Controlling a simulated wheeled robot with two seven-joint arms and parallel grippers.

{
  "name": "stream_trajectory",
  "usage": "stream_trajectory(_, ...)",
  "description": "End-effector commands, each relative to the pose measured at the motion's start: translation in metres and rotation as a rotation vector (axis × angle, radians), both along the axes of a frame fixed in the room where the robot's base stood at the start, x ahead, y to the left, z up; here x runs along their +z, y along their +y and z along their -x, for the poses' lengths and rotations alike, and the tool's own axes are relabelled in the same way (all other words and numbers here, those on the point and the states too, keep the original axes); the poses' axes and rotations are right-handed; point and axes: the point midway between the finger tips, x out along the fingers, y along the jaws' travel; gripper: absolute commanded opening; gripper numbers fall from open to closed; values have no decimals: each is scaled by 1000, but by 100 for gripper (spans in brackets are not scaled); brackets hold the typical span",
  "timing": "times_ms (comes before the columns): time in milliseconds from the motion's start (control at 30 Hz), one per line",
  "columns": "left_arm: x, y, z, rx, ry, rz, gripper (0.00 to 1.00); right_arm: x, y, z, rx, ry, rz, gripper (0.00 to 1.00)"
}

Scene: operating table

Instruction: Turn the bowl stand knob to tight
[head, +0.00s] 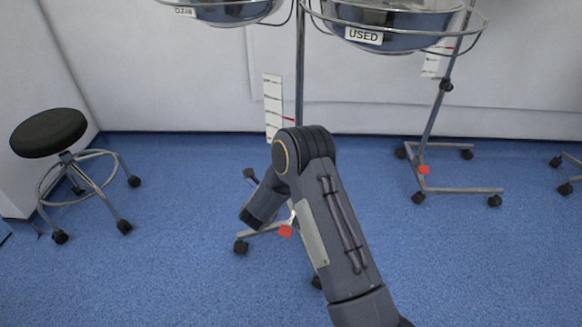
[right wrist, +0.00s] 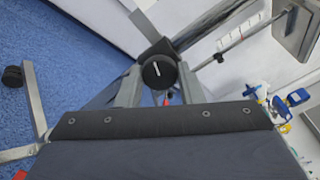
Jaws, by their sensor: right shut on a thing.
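The bowl stand's pole (head: 300,75) rises in the middle of the head view, with my right arm in front of its lower part. In the right wrist view, a round black knob (right wrist: 151,80) with a white line on its face sits between the fingers of my right gripper (right wrist: 158,88). The fingers are shut on the knob from both sides. The white line is nearly upright in that view, tilted slightly. In the head view, my arm seems to hide the knob and gripper. My left gripper is not in view.
Metal bowls in wire rings hang at the top, one labelled USED (head: 364,36). A marked white card (head: 273,103) is beside the pole. A second wheeled stand (head: 432,125) is at right. A black stool (head: 48,132) is at left. Blue floor (head: 160,270) is open around them.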

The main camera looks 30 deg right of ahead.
Motion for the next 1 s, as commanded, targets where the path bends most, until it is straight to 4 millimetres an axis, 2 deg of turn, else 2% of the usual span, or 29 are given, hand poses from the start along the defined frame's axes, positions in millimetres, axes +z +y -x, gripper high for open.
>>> stream_trajectory(1000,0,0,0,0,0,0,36,-2,1,-1,-1,-789,-524,11)
